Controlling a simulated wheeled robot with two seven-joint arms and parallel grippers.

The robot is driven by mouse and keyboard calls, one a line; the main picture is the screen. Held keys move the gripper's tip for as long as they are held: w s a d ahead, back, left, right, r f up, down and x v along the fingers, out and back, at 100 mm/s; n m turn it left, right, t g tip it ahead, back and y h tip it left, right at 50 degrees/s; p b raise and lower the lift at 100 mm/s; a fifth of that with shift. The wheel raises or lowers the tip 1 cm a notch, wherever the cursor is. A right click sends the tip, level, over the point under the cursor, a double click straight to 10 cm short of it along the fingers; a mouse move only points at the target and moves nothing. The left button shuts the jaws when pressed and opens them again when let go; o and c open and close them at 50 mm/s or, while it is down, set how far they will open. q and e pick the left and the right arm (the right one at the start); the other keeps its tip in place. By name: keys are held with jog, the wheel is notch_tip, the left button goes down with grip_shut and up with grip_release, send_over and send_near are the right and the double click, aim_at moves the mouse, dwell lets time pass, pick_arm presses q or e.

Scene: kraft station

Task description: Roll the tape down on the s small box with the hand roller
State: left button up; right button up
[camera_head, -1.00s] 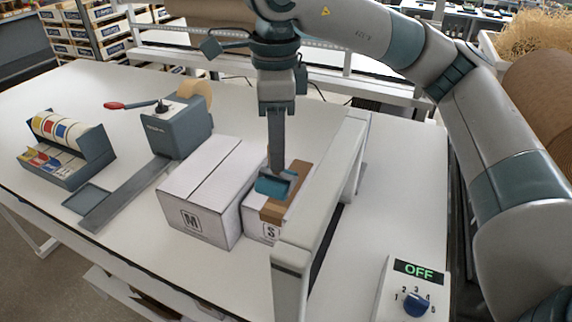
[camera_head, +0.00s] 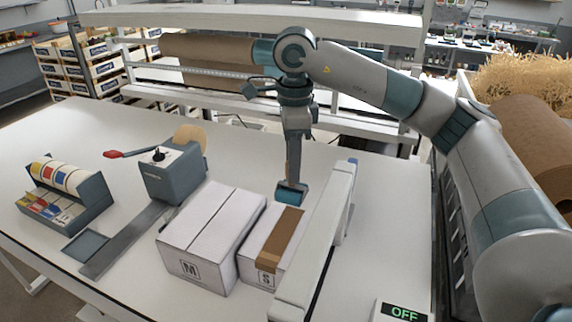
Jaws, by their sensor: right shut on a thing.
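The small box marked S (camera_head: 253,246) stands on the table, right against the larger M box. A brown tape strip (camera_head: 281,237) runs along its top and folds down over the near face beside the S mark. My right gripper (camera_head: 294,166) points down at the far end of the S box, shut on the hand roller. The roller's teal head (camera_head: 291,193) is at the far edge of the box top, by the far end of the tape; I cannot tell whether it touches. Its handle is mostly hidden by the fingers. My left gripper is out of view.
The M box (camera_head: 206,232) stands on the left. A grey raised rail (camera_head: 318,240) runs close along the right side. A tape dispenser (camera_head: 172,178) and a label rack (camera_head: 70,200) stand further left. An OFF display (camera_head: 404,313) is at front right.

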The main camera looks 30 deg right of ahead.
aim_at(288, 195)
dwell(0.3)
jog(key=shift+f+b, duration=0.95)
jog(key=shift+f, duration=1.45)
jog(key=shift+f+b, duration=0.6)
jog(key=shift+b, duration=0.05)
jog(key=shift+s+a, duration=0.1)
jog(key=shift+s+a+b, duration=0.3)
jog(key=shift+s+a, duration=0.4)
jog(key=shift+a, duration=0.05)
jog(key=shift+s+a+f, duration=0.1)
jog(key=shift+a, duration=0.05)
jog(key=shift+s+a, duration=0.6)
jog(key=shift+a, duration=0.05)
jog(key=shift+a, duration=0.1)
